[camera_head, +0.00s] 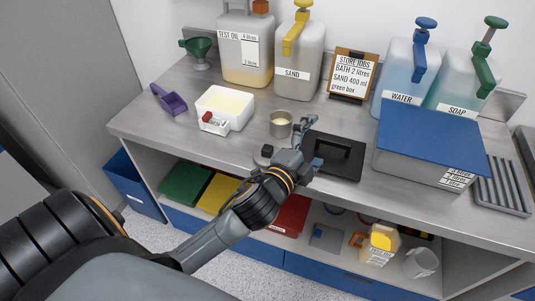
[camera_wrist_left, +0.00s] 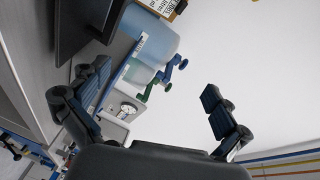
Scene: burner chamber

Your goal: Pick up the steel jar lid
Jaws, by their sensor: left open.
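A small round steel lid with a black knob (camera_head: 265,158) lies on the steel bench, left of my left gripper; the gripper's wrist partly covers it. An open steel jar (camera_head: 281,124) stands just behind it. My left gripper (camera_head: 311,143) is over the bench, right of the lid and beside the black-handled dark plate. Its fingers are spread with nothing between them, and they also show apart in the left wrist view (camera_wrist_left: 156,103). The lid cannot be made out in the wrist view. My right gripper is not in view.
A dark plate with a handle (camera_head: 347,157) lies right of the gripper, then a blue-topped box (camera_head: 430,140). A white tub (camera_head: 226,108) and purple scoop (camera_head: 170,101) stand left. Tall containers, including the sand one (camera_head: 298,60), line the back. The bench's front left is clear.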

